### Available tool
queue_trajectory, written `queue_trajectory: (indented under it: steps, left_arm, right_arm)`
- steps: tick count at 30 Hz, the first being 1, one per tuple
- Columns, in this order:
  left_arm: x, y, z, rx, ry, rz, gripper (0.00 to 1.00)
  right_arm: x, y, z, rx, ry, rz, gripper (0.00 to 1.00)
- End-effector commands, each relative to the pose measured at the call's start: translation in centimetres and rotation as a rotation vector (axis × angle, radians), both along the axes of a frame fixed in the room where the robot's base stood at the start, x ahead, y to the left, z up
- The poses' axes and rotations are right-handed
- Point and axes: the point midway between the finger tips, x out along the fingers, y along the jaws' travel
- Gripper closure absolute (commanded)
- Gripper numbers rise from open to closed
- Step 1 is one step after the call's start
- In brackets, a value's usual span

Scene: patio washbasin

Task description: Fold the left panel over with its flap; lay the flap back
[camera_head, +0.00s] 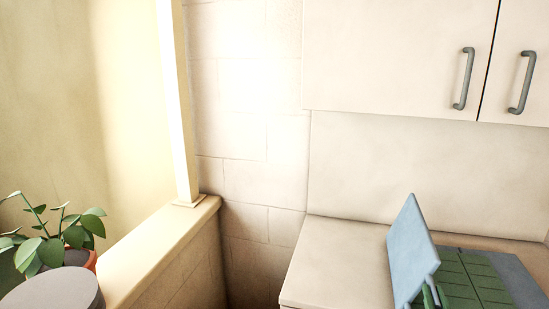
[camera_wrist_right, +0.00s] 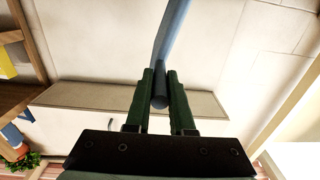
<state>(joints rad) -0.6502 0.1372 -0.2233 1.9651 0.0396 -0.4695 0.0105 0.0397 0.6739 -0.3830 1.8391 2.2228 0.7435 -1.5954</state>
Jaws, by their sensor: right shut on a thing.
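The left panel (camera_head: 410,248) is light blue and stands steeply tilted at the left side of a green, grid-lined surface (camera_head: 465,275) on the counter. In the right wrist view the panel (camera_wrist_right: 173,30) shows nearly edge-on, with its rounded blue flap (camera_wrist_right: 160,95) between the fingers. My right gripper (camera_wrist_right: 160,75) has dark green fingers and is shut on this flap. In the head view only part of my right gripper (camera_head: 431,296) shows, at the panel's lower right. The lower end of the panel is cut off by the frame. My left gripper is out of view.
The pale counter (camera_head: 335,265) is bare left of the panel. A blue-grey section (camera_head: 523,278) lies right of the green surface. Wall cabinets (camera_head: 400,50) hang above. A potted plant (camera_head: 60,235) and a round grey top (camera_head: 55,290) stand at the far left.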

Motion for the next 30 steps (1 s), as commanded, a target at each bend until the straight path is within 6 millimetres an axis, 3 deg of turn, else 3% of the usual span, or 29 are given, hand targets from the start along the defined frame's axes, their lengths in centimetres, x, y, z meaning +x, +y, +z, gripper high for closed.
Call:
queue_trajectory:
  steps: [3, 20, 30]
  left_arm:
    - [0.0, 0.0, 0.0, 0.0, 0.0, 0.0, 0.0]
    - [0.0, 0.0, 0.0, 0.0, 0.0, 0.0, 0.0]
    - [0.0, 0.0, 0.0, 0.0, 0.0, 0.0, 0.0]
  right_arm:
    - [0.5, 1.5, 0.4, 0.004, -0.002, 0.002, 1.0]
    - [1.6, 5.8, 0.1, 0.003, 0.002, 0.002, 1.0]
    - [2.5, 8.9, -0.8, 0.003, 0.002, 0.002, 1.0]
